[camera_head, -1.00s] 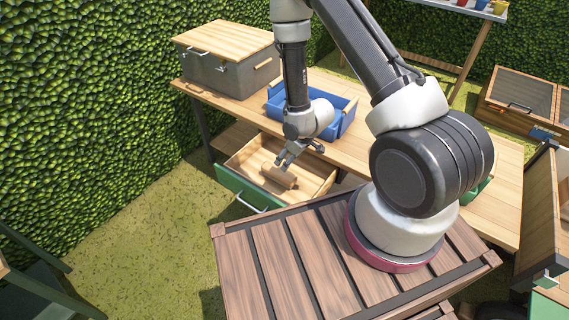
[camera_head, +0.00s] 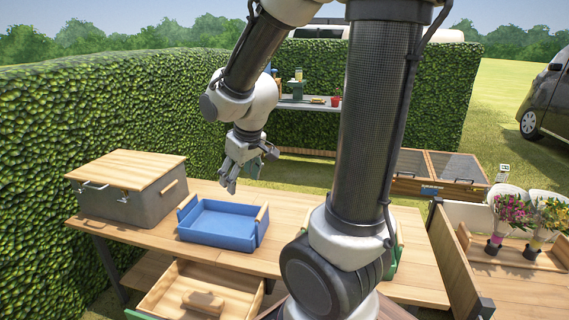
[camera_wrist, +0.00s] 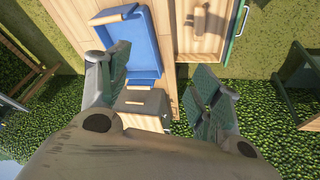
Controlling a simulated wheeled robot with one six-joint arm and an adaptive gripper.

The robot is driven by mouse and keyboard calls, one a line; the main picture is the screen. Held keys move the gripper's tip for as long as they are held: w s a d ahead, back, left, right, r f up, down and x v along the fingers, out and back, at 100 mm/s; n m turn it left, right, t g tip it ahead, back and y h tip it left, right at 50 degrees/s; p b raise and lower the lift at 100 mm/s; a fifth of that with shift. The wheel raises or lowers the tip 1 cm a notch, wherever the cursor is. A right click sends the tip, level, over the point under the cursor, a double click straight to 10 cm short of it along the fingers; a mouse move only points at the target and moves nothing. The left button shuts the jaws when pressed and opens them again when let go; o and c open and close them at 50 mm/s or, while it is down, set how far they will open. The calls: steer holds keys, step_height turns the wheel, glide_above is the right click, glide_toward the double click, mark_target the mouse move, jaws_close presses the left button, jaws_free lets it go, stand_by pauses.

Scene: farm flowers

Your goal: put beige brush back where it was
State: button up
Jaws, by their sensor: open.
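The beige brush (camera_head: 203,302) lies in the open wooden drawer (camera_head: 240,284) under the workbench (camera_head: 300,232). It also shows in the wrist view (camera_wrist: 199,22), inside the drawer at the top. My gripper (camera_head: 228,185) is raised above the bench, behind the blue tray (camera_head: 217,224), with its fingers apart and nothing between them. In the wrist view the two green-padded fingers (camera_wrist: 160,100) are spread wide. The gripper is well clear of the brush.
A grey box (camera_head: 135,193) with a wooden lid stands at the bench's left end. A hedge (camera_head: 90,120) runs behind it. Flower bunches (camera_head: 512,215) stand in a wooden rack at the right. The bench top right of the tray looks mostly clear.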

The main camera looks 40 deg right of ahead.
steer(key=s+r+m, duration=0.1)
steer(key=s+r, duration=0.3)
steer(key=s, duration=0.4)
steer(key=s+d+r+m, duration=0.1)
steer(key=s+r, duration=0.4)
steer(key=s, duration=0.3)
steer(key=shift+s+d, duration=0.15)
steer(key=shift+s, duration=0.15)
steer(key=shift+r, duration=0.1)
